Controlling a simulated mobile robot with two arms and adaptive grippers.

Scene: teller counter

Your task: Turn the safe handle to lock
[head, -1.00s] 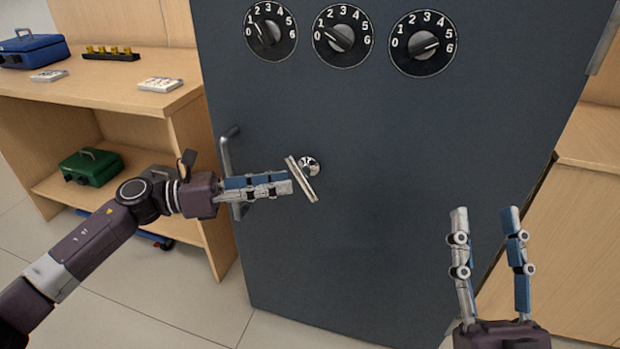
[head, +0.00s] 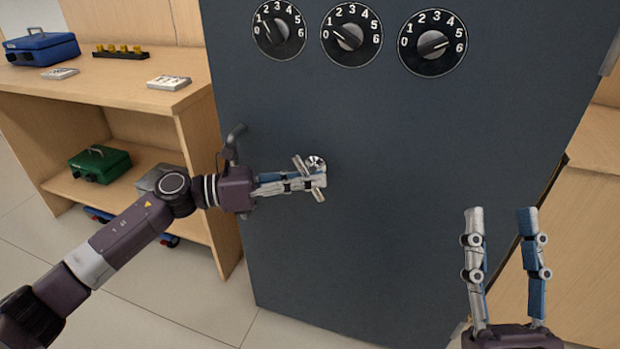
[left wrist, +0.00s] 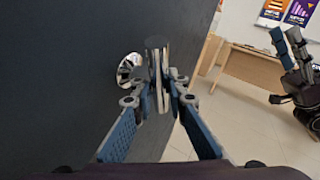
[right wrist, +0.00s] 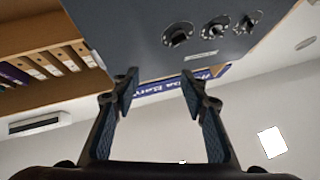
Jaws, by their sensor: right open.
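The safe handle is a slanted metal bar (head: 299,164) on a round chrome hub (head: 316,163) on the dark grey safe door (head: 400,200). My left gripper (head: 318,181) is at the bar and covers its middle in the head view. In the left wrist view, the handle bar (left wrist: 155,60) stands between the two fingers of my left gripper (left wrist: 158,85), with the chrome hub (left wrist: 128,69) beside it. I cannot tell whether the fingers press on the bar. My right gripper (head: 502,215) is open and empty in front of the door's lower right.
Three numbered dials (head: 351,36) sit on the door above the handle. A wooden shelf unit (head: 150,100) at left holds a blue box (head: 40,47) and a green box (head: 99,163).

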